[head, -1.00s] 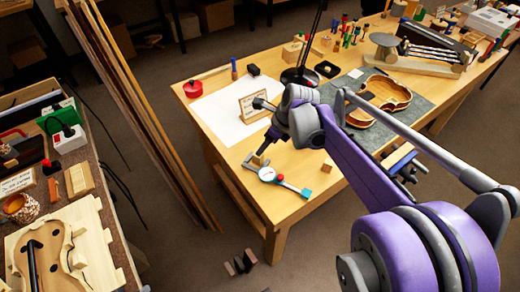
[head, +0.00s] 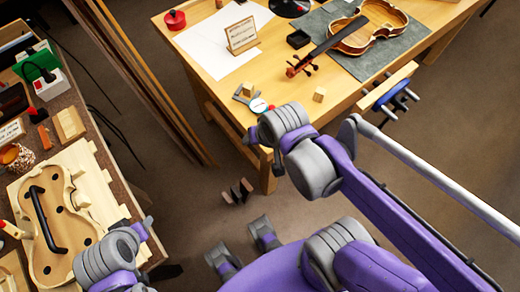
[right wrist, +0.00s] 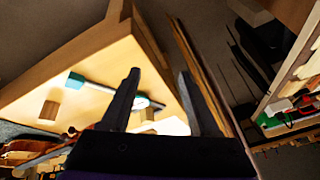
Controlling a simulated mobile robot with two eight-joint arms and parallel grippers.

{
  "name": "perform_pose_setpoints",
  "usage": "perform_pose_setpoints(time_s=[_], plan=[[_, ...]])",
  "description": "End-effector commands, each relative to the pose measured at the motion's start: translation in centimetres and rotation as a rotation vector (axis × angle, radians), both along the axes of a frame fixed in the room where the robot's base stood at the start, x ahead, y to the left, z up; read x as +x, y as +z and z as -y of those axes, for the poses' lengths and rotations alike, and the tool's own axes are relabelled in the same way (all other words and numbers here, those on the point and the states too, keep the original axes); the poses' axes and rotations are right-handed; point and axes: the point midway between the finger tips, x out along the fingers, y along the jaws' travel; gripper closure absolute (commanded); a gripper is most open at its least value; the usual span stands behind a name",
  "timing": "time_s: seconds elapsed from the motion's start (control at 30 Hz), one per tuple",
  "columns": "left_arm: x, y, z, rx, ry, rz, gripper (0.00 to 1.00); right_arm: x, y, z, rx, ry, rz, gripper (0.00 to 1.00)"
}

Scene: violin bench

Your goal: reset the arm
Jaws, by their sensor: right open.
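My right arm (head: 370,195) crosses the head view from the lower right, with its wrist in front of the bench's near corner. In the right wrist view my right gripper (right wrist: 160,78) is open, with nothing between its dark fingers. The bench and the dial caliper (right wrist: 142,102) lie beyond the fingers. My left arm's wrist (head: 108,255) shows at the lower left, over the side bench; its fingers are not clear.
The main bench (head: 225,110) holds a violin body (head: 385,28), a neck (head: 335,40), a sign (head: 241,36) and small wooden blocks (head: 319,94). A side bench (head: 120,195) carries a violin mould (head: 75,215). Floor lies between the benches.

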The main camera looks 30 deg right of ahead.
Motion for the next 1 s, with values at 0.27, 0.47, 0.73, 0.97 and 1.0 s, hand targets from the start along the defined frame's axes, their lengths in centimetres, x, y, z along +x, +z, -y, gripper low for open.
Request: perform_pose_setpoints(time_s=[0.27, 0.47, 0.73, 0.97, 1.0], plan=[[0.0, 0.0, 0.0, 0.0, 0.0, 0.0, 0.5, -2.9, -2.1, -1.0, -0.197, 0.394, 0.039, 0.39], [0.0, 0.0, 0.0, 0.0, 0.0, 0.0, 0.5, -2.9, -2.1, -1.0, -0.203, 0.405, 0.04, 0.39], [0.4, 2.5, 0.0, 0.0, 0.0, 0.009, 0.5, -2.5, 0.4, -1.0, -0.203, 0.402, 0.048, 0.39], [1.7, 7.4, 0.0, 0.0, 0.0, 0.033, 0.5, -1.2, 5.3, -1.0, -0.207, 0.398, 0.072, 0.39], [1.7, 7.5, 0.0, 0.0, 0.0, 0.034, 0.5, -1.2, 5.4, -1.0, -0.207, 0.398, 0.072, 0.39]])
